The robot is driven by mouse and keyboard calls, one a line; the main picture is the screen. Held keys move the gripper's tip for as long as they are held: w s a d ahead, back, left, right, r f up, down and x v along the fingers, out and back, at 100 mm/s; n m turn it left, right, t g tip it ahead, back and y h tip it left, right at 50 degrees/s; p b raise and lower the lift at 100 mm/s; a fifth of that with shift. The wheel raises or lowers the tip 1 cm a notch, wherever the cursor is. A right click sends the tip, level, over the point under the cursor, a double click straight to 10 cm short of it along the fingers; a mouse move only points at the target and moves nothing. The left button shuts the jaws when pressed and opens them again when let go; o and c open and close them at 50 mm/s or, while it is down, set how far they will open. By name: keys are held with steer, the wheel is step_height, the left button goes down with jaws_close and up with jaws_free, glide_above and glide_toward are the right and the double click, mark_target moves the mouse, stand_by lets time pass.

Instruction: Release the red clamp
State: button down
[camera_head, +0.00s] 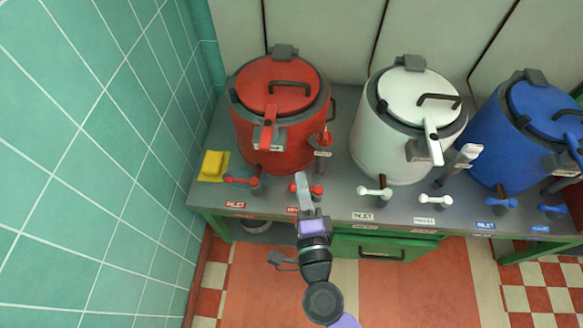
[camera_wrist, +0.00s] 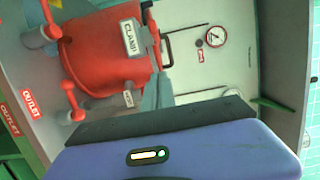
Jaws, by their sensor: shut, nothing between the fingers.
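The red kettle (camera_head: 280,85) stands at the left of the grey bench with its lid down. The red clamp (camera_head: 267,130) is a lever hanging down over the front of the lid's dark rim, by a small label. In the wrist view the red kettle (camera_wrist: 105,55) is turned sideways, and the red clamp (camera_wrist: 150,28) shows beside its CLAMP label. My gripper (camera_head: 301,180) is shut and empty, below and right of the clamp, over the red outlet valve. Its fingers (camera_wrist: 157,92) show in the wrist view, apart from the clamp.
Red valve levers (camera_head: 243,181) stand along the bench's front edge, with a yellow cloth (camera_head: 213,166) at the left. A white kettle (camera_head: 400,130) and a blue kettle (camera_head: 500,140) stand to the right. A tiled wall (camera_head: 95,150) closes the left side. The floor in front is clear.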

mark_target(268, 126)
steer(key=w+a, duration=0.6)
steer(key=w, duration=0.2)
steer(key=shift+w, duration=0.4)
